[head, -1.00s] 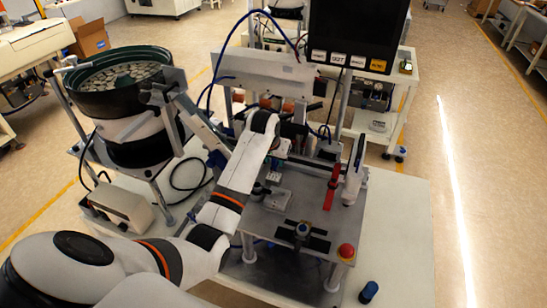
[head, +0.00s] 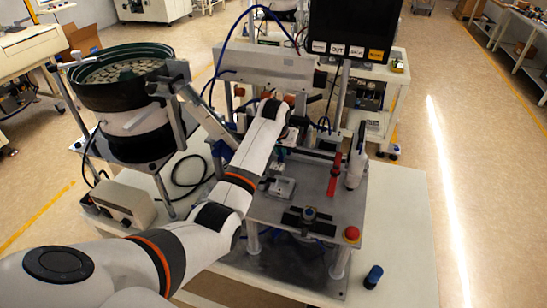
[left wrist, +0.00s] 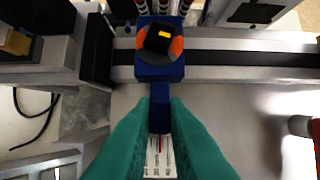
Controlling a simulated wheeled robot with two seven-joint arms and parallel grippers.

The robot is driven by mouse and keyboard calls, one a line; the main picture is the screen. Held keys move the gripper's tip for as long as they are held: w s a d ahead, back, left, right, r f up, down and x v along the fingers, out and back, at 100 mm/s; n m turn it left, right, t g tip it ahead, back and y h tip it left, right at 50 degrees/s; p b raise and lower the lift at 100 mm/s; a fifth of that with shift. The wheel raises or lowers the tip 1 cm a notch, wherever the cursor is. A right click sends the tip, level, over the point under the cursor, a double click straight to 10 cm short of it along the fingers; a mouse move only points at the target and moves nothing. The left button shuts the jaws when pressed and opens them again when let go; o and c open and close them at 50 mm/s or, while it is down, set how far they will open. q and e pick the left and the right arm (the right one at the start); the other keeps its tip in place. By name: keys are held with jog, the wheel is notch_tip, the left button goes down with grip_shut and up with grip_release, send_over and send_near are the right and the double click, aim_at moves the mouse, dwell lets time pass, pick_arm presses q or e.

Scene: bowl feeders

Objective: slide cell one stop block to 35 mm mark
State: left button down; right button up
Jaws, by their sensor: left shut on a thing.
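In the left wrist view, the stop block (left wrist: 160,70) is blue and carries a round black and orange knob (left wrist: 160,42) with a yellow mark. It sits across a grey rail with a dark slot. My left gripper (left wrist: 160,118) has green fingers shut on the narrow blue tab at the block's near side. A white scale (left wrist: 160,158) with dark marks and a red line shows between the fingers; its figures are too small to read. In the head view, the left arm reaches over the metal plate and its wrist hides the block and fingertips. My right gripper is not in view.
A bowl feeder (head: 118,85) stands left of the plate. A red-handled tool (head: 333,178), a white and black tool (head: 356,165) and a red button (head: 352,233) are on the right. A blue knob (head: 374,272) is on the white table. A monitor (head: 355,25) stands behind.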

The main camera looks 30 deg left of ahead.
pick_arm(q)
jog(key=shift+d, duration=0.1)
jog(key=c, duration=1.5)
grip_release()
jog(key=shift+o, duration=0.3)
jog(key=shift+r, duration=0.1)
jog(key=shift+s+r, duration=0.1)
jog(key=shift+r, duration=0.2)
jog(key=b+v, duration=0.4)
jog(key=v, duration=0.7)
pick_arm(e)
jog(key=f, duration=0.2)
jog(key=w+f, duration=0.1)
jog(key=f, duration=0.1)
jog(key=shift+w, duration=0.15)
pick_arm(q)
jog(key=shift+s+d, duration=0.1)
